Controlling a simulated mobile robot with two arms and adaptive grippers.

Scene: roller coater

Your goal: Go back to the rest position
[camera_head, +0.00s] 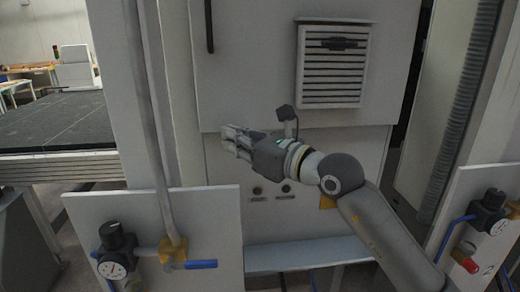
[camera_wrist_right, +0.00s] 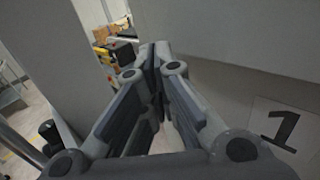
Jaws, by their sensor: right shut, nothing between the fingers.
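My right gripper (camera_head: 228,137) is in the middle of the head view, in front of the white cabinet (camera_head: 235,75). It points to the left, and its arm comes up from the lower right. In the right wrist view its fingers (camera_wrist_right: 153,60) meet at the tips, with nothing between them. A pale panel with a black number 1 (camera_wrist_right: 280,128) is to the right of the fingers in that view. I cannot see my left gripper in either view.
A vent grille (camera_head: 333,75) is above the right arm. A left panel (camera_head: 160,225) carries a gauge (camera_head: 112,268) and a blue-handled valve (camera_head: 190,265). A right panel (camera_head: 505,225) has another gauge. A vertical pipe (camera_head: 150,120) stands left of the gripper. A dark flat bed (camera_head: 55,125) is farther left.

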